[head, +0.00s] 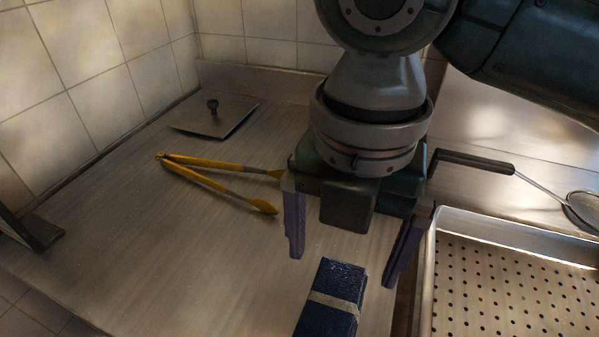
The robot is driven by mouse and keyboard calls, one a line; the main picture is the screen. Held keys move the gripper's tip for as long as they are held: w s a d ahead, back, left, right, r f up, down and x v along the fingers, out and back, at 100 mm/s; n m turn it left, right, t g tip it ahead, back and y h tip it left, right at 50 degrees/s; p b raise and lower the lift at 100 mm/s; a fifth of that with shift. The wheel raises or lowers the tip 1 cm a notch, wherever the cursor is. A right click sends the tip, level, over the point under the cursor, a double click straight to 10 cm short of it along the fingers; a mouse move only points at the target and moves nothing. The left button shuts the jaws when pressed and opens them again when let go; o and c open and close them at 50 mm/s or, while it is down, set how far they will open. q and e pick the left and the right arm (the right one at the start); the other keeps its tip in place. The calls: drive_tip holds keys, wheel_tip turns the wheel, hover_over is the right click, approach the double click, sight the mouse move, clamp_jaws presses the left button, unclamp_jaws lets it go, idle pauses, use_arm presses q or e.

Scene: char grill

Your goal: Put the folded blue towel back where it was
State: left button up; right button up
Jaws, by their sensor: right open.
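The folded blue towel (341,279) lies on the steel counter at the bottom of the head view, with a pale band across it. Its lower end is cut off by the picture edge. My right gripper (347,262) points down over the counter, just above the towel in the picture. Its two fingers are spread wide, with nothing between them that I can see gripped. The height of the fingers over the towel is hard to tell. My left gripper does not show.
Yellow tongs (215,178) lie open on the counter left of my right gripper. A flat metal press with a knob (214,120) is at the back. A perforated tray (510,285) and a strainer (581,208) are at the right. The left counter (130,240) is mostly clear.

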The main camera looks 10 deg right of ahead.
drive_tip(key=s+a+m+t+y, duration=0.2)
drive_tip(key=s+a+m+y, duration=0.3)
drive_tip(key=m, duration=0.6)
drive_tip(key=s+d+f+m+t+h, duration=0.1)
drive_tip(key=s+d+m+h, duration=0.3)
drive_tip(key=d+m, duration=1)
drive_tip(key=s+m, duration=0.2)
drive_tip(key=s, duration=0.1)
drive_tip(key=shift+s+f+t+h, duration=0.3)
drive_tip(key=shift+s+f+h, duration=0.1)
